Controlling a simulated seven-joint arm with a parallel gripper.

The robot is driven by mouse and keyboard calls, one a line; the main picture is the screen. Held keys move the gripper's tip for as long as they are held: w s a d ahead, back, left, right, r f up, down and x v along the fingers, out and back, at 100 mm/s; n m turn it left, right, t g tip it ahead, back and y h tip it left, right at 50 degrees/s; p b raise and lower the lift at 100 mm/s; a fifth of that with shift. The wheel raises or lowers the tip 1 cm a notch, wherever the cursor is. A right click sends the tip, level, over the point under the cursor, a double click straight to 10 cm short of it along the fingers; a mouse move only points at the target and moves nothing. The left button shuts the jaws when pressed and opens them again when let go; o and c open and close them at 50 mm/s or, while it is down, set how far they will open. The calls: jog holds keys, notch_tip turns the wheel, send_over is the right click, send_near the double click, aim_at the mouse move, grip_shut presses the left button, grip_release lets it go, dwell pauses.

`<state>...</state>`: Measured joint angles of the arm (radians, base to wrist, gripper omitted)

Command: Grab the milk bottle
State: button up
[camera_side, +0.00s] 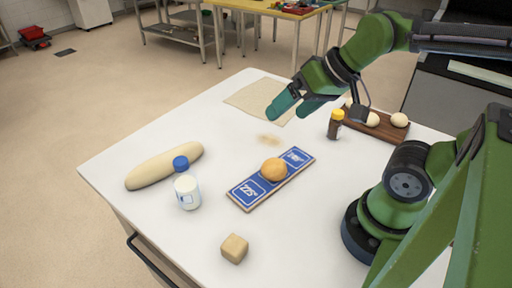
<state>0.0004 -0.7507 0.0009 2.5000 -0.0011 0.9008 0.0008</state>
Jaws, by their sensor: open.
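The milk bottle (187,191) has a white body and a blue cap. It stands upright at the left front of the white table, close beside a long pale loaf. My gripper (291,108) has teal fingers and is open above the back part of the table. It is well apart from the bottle, behind it and to its right. Nothing shows between the fingers.
The long loaf (165,166) lies just behind the bottle. A blue board (243,194) bears an orange round item (273,169). A tan cube (234,248), a yellow-capped jar (335,124) and a wooden board (385,131) with pale balls stand around. A flat cloth (249,99) lies at the back.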

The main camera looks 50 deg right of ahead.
jog(key=shift+o, duration=0.2)
jog(key=m+g+y, duration=0.2)
jog(key=m+y, duration=1)
jog(key=y, duration=0.1)
send_over(179, 185)
jog(key=s+d, duration=0.3)
jog(key=s, duration=0.1)
notch_tip(179, 185, down, 7)
jog(key=f+m+t+h, duration=0.1)
jog(key=f+m+t, duration=0.2)
jog(key=f+m, duration=0.1)
jog(key=d+f+m+t+h, duration=0.1)
jog(key=f+m+t+h, duration=0.1)
jog(key=f+m+t, duration=0.1)
jog(key=d+f+m+t+h, duration=0.1)
jog(key=f+m+t+h, duration=0.1)
jog(key=f+m, duration=0.4)
jog(key=shift+w+d+f+t, duration=0.2)
jog(key=shift+f+t, duration=0.25)
jog(key=shift+t, duration=0.45)
jog(key=x, duration=0.7)
jog(key=shift+w+a, duration=0.1)
